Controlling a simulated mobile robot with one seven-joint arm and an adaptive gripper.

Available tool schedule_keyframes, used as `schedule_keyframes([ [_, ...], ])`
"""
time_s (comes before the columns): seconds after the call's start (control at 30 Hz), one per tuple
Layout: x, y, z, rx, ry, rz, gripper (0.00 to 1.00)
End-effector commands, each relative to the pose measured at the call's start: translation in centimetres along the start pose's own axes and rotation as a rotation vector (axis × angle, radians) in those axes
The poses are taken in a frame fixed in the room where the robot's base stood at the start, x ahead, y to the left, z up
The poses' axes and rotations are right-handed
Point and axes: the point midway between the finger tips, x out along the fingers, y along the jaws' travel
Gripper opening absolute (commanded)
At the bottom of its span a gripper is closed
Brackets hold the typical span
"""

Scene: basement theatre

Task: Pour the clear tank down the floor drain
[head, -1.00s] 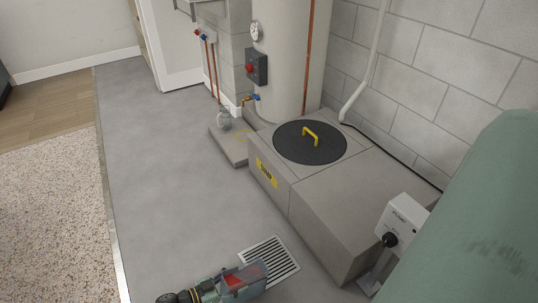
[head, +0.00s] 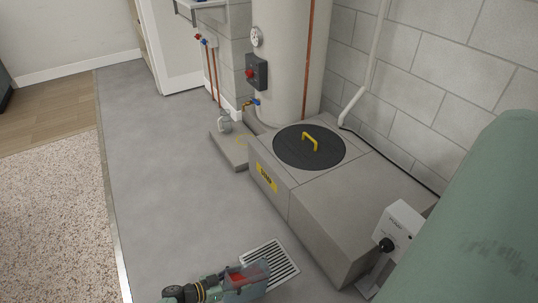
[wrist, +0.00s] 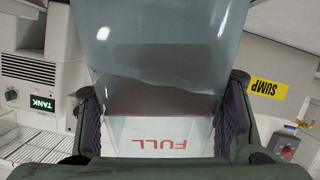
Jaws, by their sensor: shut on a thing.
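My gripper (head: 240,281) is low at the bottom of the head view, shut on the clear tank (wrist: 155,60). In the wrist view the tank is see-through and sits between both finger pads, with red FULL lettering on a pale panel and a darker band inside that looks like liquid. In the head view the tank (head: 256,276) shows a red patch and overlaps the near left part of the floor drain (head: 274,254), a slotted white grate. I cannot tell the tank's height above the floor, and I see no stream.
A white box on a stand (head: 400,228) and a large green shape (head: 470,220) are at the right. Grey floor (head: 170,170) is clear to the left.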

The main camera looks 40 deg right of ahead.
Motion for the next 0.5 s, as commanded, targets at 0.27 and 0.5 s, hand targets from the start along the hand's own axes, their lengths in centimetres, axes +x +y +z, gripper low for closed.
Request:
schedule_keyframes([
  [0.27, 0.21, -0.1, -0.5, -0.011, -0.017, 0.003, 0.0],
  [0.5, 0.36, -0.22, -0.63, -0.02, -0.034, 0.002, 0.0],
])
